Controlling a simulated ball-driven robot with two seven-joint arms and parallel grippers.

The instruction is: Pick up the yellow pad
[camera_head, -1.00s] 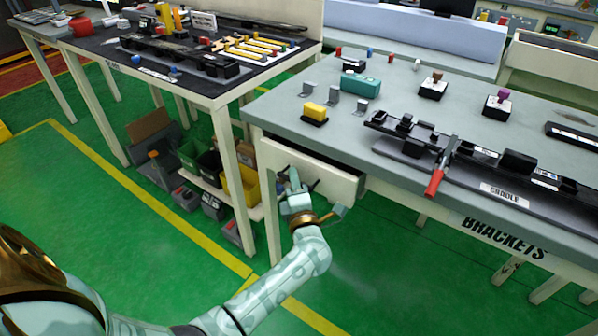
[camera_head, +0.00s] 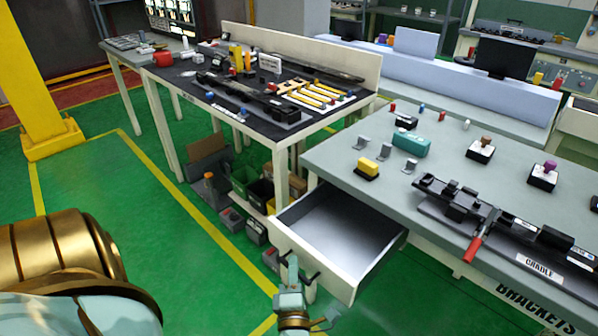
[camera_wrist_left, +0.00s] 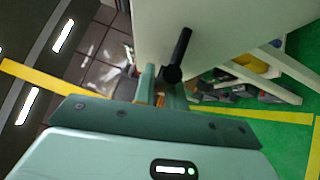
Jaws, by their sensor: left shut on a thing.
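The yellow pad (camera_head: 368,166) sits on a dark base near the left end of the grey table (camera_head: 335,160). An open drawer (camera_head: 335,228) juts out below the table's left end, and its visible floor looks bare. My left gripper (camera_head: 291,268) is at the drawer's front, well below and left of the yellow pad. It is shut on the dark drawer handle (camera_head: 311,283). In the left wrist view, the fingers (camera_wrist_left: 163,88) are at the dark handle (camera_wrist_left: 179,55) by the pale drawer front. My right gripper is not in view.
A teal block (camera_head: 411,143), small metal brackets (camera_head: 383,148) and a black cradle assembly (camera_head: 455,200) with a red-handled tool (camera_head: 474,248) are on the grey table. A second bench (camera_head: 240,120) stands at left, with bins (camera_head: 245,180) below. Green floor is open at left.

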